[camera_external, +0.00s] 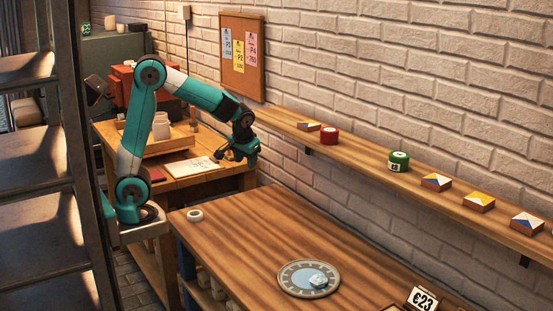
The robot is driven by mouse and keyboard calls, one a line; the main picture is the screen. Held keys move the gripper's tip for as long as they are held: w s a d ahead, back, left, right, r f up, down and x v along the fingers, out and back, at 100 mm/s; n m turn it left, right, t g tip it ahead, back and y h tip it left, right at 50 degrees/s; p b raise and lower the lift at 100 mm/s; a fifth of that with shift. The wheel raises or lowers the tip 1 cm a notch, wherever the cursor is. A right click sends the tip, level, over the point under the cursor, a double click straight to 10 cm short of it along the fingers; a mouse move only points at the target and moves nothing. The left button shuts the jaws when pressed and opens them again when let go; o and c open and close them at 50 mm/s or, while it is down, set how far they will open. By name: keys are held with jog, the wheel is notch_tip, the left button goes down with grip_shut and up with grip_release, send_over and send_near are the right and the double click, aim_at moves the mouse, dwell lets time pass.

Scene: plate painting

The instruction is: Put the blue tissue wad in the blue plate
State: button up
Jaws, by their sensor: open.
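A round plate (292,284) with a grey-blue patterned rim lies on the wooden table, towards its front. A small, crumpled, pale blue wad (318,281) sits on the plate, right of its middle and inside the rim. My gripper (233,158) is open and hangs at the end of the bent arm, high and to the upper left of the plate, well apart from it. It appears empty. The fingertips are small and dark, so their detail is hard to see.
A white ring-shaped roll (195,216) lies at the table's left. A wall shelf (370,165) holds red and green tins and small patterned boxes. A price card (422,299) stands at the front right. The table (262,228) between roll and plate is clear.

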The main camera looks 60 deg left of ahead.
jog(key=s+a+n+g+y, duration=0.1)
jog(key=s+a+n+g, duration=0.1)
jog(key=s+a, duration=1.6)
jog(key=s+n, duration=0.1)
jog(key=s, duration=0.1)
jog(key=shift+s+a+g, duration=0.3)
notch_tip(320, 180, up, 4)
jog(key=p, duration=0.3)
jog(key=shift+f, duration=0.25)
